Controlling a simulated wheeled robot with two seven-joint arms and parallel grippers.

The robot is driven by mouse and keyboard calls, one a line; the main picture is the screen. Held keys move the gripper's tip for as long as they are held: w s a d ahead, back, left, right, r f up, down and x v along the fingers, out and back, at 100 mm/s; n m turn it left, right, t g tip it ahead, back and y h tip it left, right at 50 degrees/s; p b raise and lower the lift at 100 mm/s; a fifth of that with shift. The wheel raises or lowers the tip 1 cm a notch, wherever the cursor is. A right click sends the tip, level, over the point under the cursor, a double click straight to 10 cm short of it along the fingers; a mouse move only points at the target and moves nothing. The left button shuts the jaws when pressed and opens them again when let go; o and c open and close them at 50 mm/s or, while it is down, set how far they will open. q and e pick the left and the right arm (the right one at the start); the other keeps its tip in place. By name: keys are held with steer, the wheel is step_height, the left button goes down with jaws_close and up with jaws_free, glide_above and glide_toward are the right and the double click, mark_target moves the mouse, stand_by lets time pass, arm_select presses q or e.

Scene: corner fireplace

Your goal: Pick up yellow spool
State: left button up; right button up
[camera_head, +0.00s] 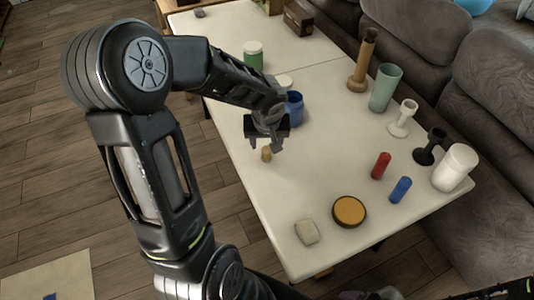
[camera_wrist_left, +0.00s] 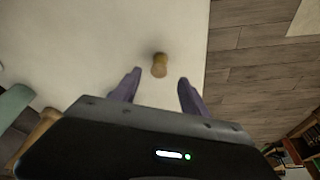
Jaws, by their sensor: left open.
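The yellow spool (camera_head: 267,154) is a small tan-yellow piece standing near the left edge of the white table. It also shows in the left wrist view (camera_wrist_left: 159,65), centred just beyond the fingertips, with bare table around it. My left gripper (camera_head: 266,146) is open and points down above the spool. Its two purple-grey fingers (camera_wrist_left: 159,79) are spread apart on either side of the spool's line, with nothing between them. The spool looks apart from both fingers. My right gripper is not in view.
A blue cup (camera_head: 294,108) stands close behind the left gripper. The white table (camera_head: 300,190) also holds a red cylinder (camera_head: 381,165), a blue cylinder (camera_head: 400,189), an orange-topped disc (camera_head: 349,211) and a beige block (camera_head: 307,231). A grey sofa (camera_head: 495,75) borders the right.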

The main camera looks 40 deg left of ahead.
mark_target(267, 150)
arm_select(q)
steer(key=shift+x, duration=1.2)
steer(key=shift+f, duration=0.15)
steer(key=x, duration=0.5)
steer(key=shift+w, duration=0.1)
steer(key=shift+c, duration=0.4)
jaws_close()
